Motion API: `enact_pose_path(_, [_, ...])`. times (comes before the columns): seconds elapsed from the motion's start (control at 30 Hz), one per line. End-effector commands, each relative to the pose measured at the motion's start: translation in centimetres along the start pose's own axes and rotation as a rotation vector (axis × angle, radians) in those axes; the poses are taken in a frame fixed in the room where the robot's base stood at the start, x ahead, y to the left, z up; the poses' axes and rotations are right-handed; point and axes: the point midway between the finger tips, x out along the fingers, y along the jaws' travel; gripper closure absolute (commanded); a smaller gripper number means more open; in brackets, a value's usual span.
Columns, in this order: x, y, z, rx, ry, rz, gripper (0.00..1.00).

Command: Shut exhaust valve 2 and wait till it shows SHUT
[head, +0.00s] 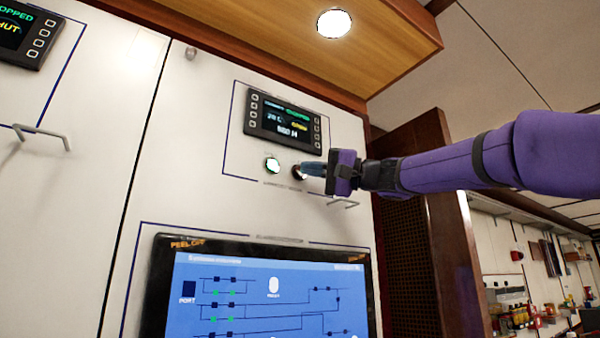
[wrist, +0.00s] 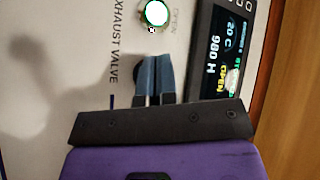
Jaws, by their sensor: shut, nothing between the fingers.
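A small display (head: 285,122) on the white cabinet shows STOPPED in green and OPEN in yellow; it also shows in the wrist view (wrist: 226,60). Below it are a lit green-white button (head: 272,165) and a dark button (head: 297,173) to its right. In the wrist view the lit button (wrist: 155,12) is beside the word OPEN, and the label reads EXHAUST VALVE, its number not visible. My gripper (head: 304,169) is shut and empty, its blue fingertips (wrist: 152,58) at the dark button and partly hiding it. I cannot tell whether they press it.
Another display (head: 25,35) at upper left shows STOPPED and SHUT. A large blue touchscreen (head: 265,295) is below. Metal handles (head: 42,136) stick out from the cabinet, one close under my gripper (head: 343,203). A wooden overhang (head: 290,40) is above.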

Motion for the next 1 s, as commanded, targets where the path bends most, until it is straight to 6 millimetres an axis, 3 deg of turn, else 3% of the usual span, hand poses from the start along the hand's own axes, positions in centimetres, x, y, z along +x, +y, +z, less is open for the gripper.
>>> enact_pose_path(1.0, [0.59,0.41,-0.45,0.000,0.000,0.000,1.00])
